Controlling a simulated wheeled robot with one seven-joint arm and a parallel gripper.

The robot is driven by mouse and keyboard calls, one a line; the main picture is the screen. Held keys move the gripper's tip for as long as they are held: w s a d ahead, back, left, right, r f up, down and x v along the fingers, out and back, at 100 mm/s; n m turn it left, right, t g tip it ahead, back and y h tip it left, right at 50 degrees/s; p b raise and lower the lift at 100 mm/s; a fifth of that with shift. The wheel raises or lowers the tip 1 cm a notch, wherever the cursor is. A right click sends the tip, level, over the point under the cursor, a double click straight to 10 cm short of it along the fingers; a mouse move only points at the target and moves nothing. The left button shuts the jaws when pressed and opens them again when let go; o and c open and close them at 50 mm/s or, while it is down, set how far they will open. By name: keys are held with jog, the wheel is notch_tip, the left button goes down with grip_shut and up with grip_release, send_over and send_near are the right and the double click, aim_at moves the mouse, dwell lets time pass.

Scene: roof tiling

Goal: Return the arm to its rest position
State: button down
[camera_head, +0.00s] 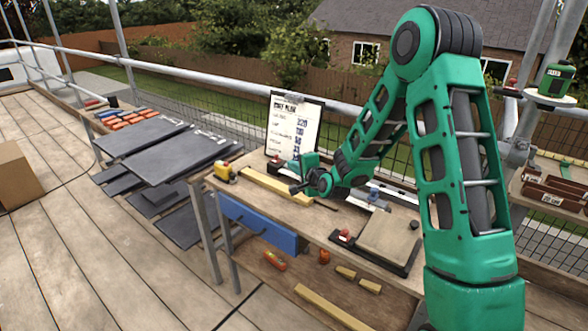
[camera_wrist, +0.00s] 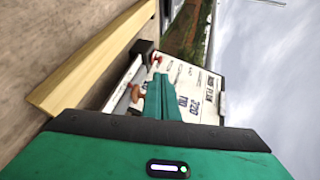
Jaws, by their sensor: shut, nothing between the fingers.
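My green arm rises at the right of the head view and bends down to the workbench (camera_head: 330,222). My gripper (camera_head: 294,190) is low over the bench's back part, in front of the clipboard, pointing left. It is shut and holds nothing. In the wrist view its green fingers (camera_wrist: 163,98) are together, with the clipboard (camera_wrist: 203,92) behind them. The bench surface shows at the left of that view. I cannot tell how far the fingertips are from the bench top.
The clipboard (camera_head: 294,127) stands upright at the bench's back. A pale wood batten (camera_head: 262,181) lies close to my gripper, with a yellow tool (camera_head: 225,172) left of it. A square tan slab (camera_head: 388,240) lies at the bench's right. Dark slates (camera_head: 178,157) are stacked left. A guard rail runs behind.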

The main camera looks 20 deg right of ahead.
jog(key=shift+s+r, duration=0.15)
jog(key=shift+s, duration=0.3)
jog(key=shift+d, duration=0.1)
jog(key=s+d+r+n+g+h, duration=0.1)
jog(key=s+d+r+n+g, duration=0.15)
jog(key=s+d, duration=0.4)
jog(key=s+d+r+n+g+h, duration=0.1)
jog(key=s+d+n+g+h, duration=0.2)
jog(key=s, duration=0.7)
jog(key=s+d+r+n+g, duration=0.1)
jog(key=s+d+n+g, duration=0.15)
jog(key=s+d, duration=0.45)
jog(key=s+a+r+n+g+y, duration=0.1)
jog(key=s+r+g, duration=0.2)
jog(key=s, duration=2.5)
jog(key=g, duration=0.3)
jog(key=shift+s+r+n+g+y, duration=0.15)
jog(key=shift+s+n+g+y, duration=0.15)
jog(key=shift+s+n+y, duration=0.1)
jog(key=shift+a, duration=0.1)
